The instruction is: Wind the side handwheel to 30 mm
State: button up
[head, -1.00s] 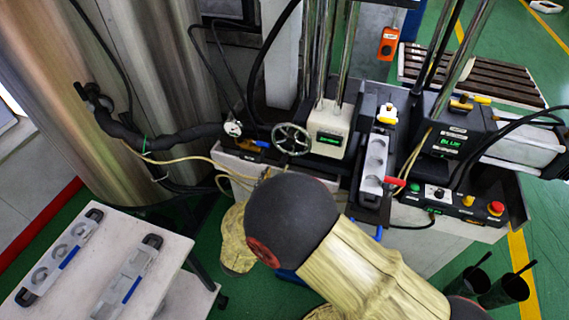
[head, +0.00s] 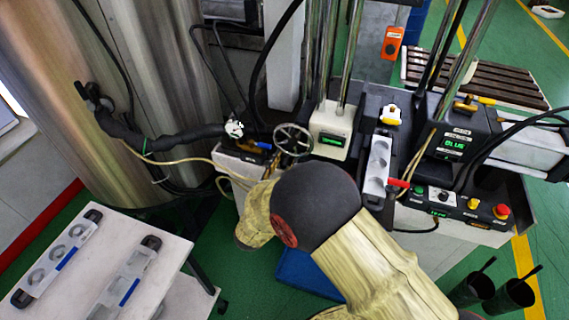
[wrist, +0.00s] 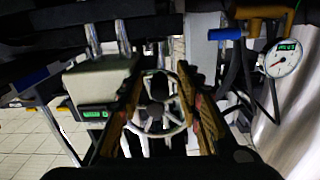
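The side handwheel (head: 307,140), a spoked metal wheel, stands at the front of the machine, left of a pale block. It also shows in the wrist view (wrist: 153,133), straight ahead of my gripper (wrist: 160,76). The two fingers are apart, one on each side of the wheel's middle, with nothing clearly gripped. Whether they touch the rim cannot be told. The green digital display (head: 332,140) on the pale block also shows in the wrist view (wrist: 94,114), left of the fingers; its digits are too small to read. In the head view my arm hides the gripper.
A round gauge (wrist: 283,58) and a blue handle (wrist: 226,34) are right of the wheel in the wrist view. A mould strip (head: 378,160) with a red handle lies right of the block. A white table (head: 180,262) with two moulds stands at the lower left. Dark hoses hang behind.

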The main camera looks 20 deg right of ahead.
jog(key=shift+c, duration=1.2)
grip_shut()
